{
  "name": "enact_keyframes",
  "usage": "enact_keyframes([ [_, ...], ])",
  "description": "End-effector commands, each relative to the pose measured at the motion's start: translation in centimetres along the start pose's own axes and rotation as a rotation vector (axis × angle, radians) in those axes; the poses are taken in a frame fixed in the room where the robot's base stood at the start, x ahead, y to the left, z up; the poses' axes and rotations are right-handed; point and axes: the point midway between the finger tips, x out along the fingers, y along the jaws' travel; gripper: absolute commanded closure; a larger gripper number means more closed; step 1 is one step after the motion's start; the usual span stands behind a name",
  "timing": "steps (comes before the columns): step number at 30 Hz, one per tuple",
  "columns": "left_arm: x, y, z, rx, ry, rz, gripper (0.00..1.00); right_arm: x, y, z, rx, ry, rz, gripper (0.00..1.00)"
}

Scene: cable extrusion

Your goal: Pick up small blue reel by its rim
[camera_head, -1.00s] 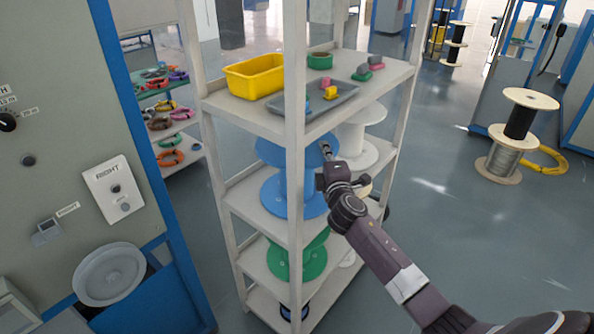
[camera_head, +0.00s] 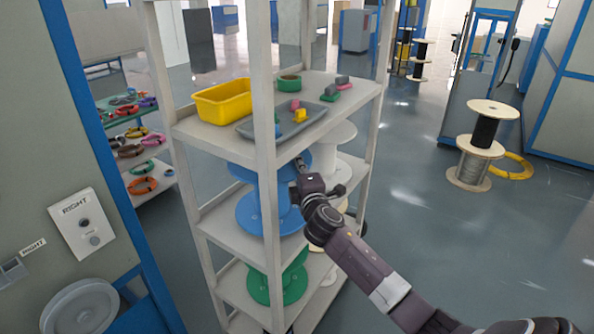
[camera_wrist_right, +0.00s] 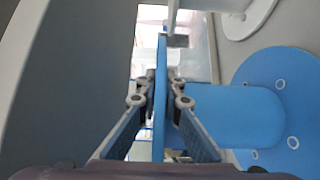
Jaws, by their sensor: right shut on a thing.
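The blue reel (camera_head: 272,212) stands upright on the shelf just below the top one, partly hidden by a rack post. My right gripper (camera_head: 300,165) reaches in from the right at the reel's upper flange. In the right wrist view the gripper (camera_wrist_right: 161,95) has one finger on each side of the thin blue rim (camera_wrist_right: 161,70), shut on it. The reel's core and its other flange (camera_wrist_right: 285,95) lie to the right of the fingers. My left gripper is in neither view.
The rack's top shelf (camera_head: 200,130) is close above the gripper and holds a yellow bin (camera_head: 222,102) and a grey tray (camera_head: 272,124). A white reel (camera_head: 325,160) stands behind the blue one. A green reel (camera_head: 278,283) is below. Open floor lies to the right.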

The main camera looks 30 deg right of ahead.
Motion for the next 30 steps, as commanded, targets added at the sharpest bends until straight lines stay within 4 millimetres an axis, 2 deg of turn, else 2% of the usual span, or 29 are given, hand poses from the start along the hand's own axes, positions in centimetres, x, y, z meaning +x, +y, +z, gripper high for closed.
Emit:
enact_keyframes([
  [3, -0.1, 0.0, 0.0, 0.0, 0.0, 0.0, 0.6, 0.0, 1.4, -0.1, 0.003, 0.003, 0.007, 1.0],
  [14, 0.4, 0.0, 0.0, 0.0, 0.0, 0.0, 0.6, -2.5, 1.0, 2.4, 0.0, 0.001, 0.004, 1.0],
  [30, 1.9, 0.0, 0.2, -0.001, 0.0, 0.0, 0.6, -10.4, 0.9, 9.8, -0.001, 0.002, 0.003, 1.0],
])
